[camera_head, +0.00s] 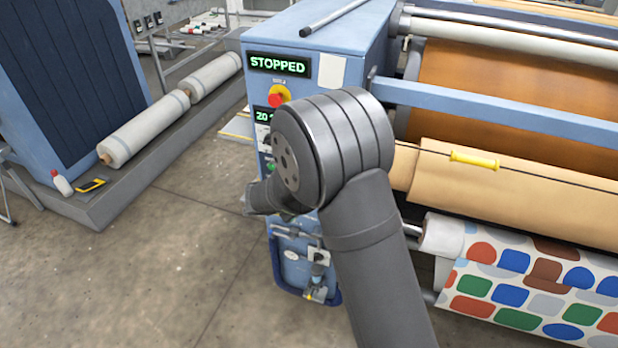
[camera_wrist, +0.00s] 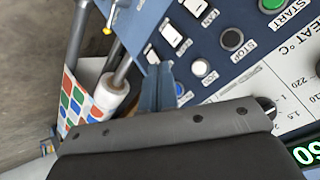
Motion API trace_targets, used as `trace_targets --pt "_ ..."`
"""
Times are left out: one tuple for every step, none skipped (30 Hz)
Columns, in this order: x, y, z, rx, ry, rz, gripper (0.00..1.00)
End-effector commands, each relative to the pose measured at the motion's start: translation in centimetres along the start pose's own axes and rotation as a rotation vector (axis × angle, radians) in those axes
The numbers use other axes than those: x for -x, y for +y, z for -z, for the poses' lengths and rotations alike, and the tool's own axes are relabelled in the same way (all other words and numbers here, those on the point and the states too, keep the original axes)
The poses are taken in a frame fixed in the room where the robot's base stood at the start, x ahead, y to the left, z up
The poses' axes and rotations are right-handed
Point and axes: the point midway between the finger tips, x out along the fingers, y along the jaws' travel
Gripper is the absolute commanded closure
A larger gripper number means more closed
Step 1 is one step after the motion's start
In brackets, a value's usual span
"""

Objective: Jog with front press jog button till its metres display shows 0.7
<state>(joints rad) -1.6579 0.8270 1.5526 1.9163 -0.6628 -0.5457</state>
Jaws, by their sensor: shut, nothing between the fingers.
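In the wrist view, the press control panel shows at an angle. A white button (camera_wrist: 199,67) has a small label beside it that seems to read JOG. My gripper (camera_wrist: 166,72) is shut and empty, with its blue-grey fingertips over the panel to the left of the white button. I cannot tell whether they touch the panel. In the head view my arm hides the gripper and most of the panel. A green STOPPED display (camera_head: 279,66) is lit on the press front. No metres display can be read; a display below (camera_head: 262,114) is partly hidden by my arm.
A black STOP button (camera_wrist: 232,38), a green START button (camera_wrist: 272,4) and a blue button (camera_wrist: 180,89) are near the white one. White rocker switches (camera_wrist: 172,35) lie above. A red emergency stop (camera_head: 279,95) sits under the STOPPED display. Patterned cloth (camera_head: 530,285) hangs at right.

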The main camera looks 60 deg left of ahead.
Motion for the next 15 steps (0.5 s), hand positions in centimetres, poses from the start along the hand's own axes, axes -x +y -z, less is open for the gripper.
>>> trace_targets --pt "-0.5 -0.3 0.3 -0.003 0.001 0.0 1.0" --pt "-0.7 -0.5 0.5 -0.004 0.001 0.0 1.0" --pt "-1.1 -0.8 0.8 -0.003 0.0 -0.001 1.0" --pt "-1.5 -1.0 1.1 -0.004 0.0 -0.001 1.0" --pt "-1.8 -1.2 1.3 -0.004 0.0 -0.001 1.0" --pt "-2.2 -1.5 1.6 -0.003 0.0 0.0 1.0" --pt "-2.5 -1.8 1.8 -0.003 0.001 0.0 1.0" --pt "-2.8 -2.0 2.0 -0.003 0.001 0.0 1.0" --pt "-3.2 -2.2 2.3 -0.003 0.001 0.0 1.0" --pt "-3.5 -2.4 2.5 -0.004 0.001 0.0 1.0" --pt "-3.7 -2.6 2.7 -0.003 0.001 -0.001 1.0" --pt "-4.0 -2.9 2.9 -0.002 0.001 -0.001 1.0" --pt "-4.2 -3.1 3.1 -0.002 0.001 0.0 1.0" --pt "-4.4 -3.2 3.2 -0.002 0.001 0.0 1.0" --pt "-4.7 -3.4 3.4 -0.001 0.001 0.0 1.0"
